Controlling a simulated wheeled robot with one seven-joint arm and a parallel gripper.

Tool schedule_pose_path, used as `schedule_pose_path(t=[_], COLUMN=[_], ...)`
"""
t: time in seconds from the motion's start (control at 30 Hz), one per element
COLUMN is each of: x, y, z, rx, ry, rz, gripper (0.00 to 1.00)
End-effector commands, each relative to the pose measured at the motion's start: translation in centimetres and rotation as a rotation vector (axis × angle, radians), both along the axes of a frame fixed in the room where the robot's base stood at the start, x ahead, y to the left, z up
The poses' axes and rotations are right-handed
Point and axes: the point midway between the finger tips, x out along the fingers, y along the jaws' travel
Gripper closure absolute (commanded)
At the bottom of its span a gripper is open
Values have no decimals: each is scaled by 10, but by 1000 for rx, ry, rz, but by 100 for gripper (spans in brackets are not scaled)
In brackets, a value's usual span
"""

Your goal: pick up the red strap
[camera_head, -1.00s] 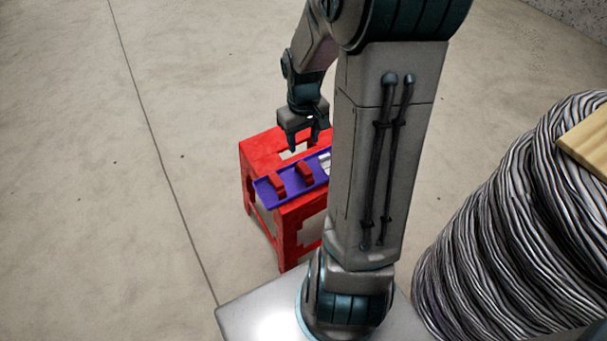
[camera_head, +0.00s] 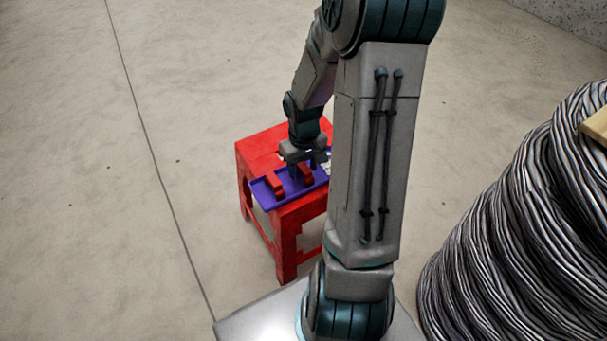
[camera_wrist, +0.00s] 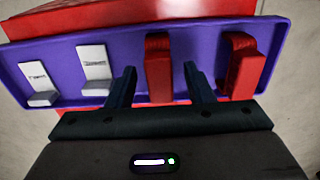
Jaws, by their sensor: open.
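Two red straps lie on a purple tray (camera_wrist: 125,45). In the wrist view one red strap (camera_wrist: 158,68) lies between the two fingers of my gripper (camera_wrist: 160,85), with a gap on each side. The other red strap (camera_wrist: 243,68) is to the right of the fingers. In the head view my gripper (camera_head: 307,172) is low over the tray (camera_head: 268,196), at one red strap (camera_head: 306,173). The other red strap (camera_head: 274,186) is to its left. My gripper is open and holds nothing.
Two white labelled pieces (camera_wrist: 93,62) and (camera_wrist: 38,84) sit on the tray left of my fingers. The tray rests on a red stool (camera_head: 285,217). A large striped cable coil (camera_head: 515,225) stands at the right. The floor to the left is clear.

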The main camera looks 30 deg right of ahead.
Motion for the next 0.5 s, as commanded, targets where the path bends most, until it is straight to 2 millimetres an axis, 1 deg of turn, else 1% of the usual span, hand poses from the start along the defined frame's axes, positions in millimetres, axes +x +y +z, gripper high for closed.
schedule_pose_path(t=[0.03, 0.23, 0.27, 0.3, 0.37, 0.4, 0.43, 0.5], x=[0, 0, 0, 0, 0, 0, 0, 0], y=[0, 0, 0, 0, 0, 0, 0, 0], z=[-4, -3, -3, -3, -3, -3, -3, -3], rx=[0, -1, -1, -1, -1, -1, -1, -1], ry=[0, 0, 0, 0, 0, 0, 0, 0], rz=[0, 0, 0, 0, 0, 0, 0, 0], gripper=[53, 53, 58, 69, 86, 97, 99, 99])
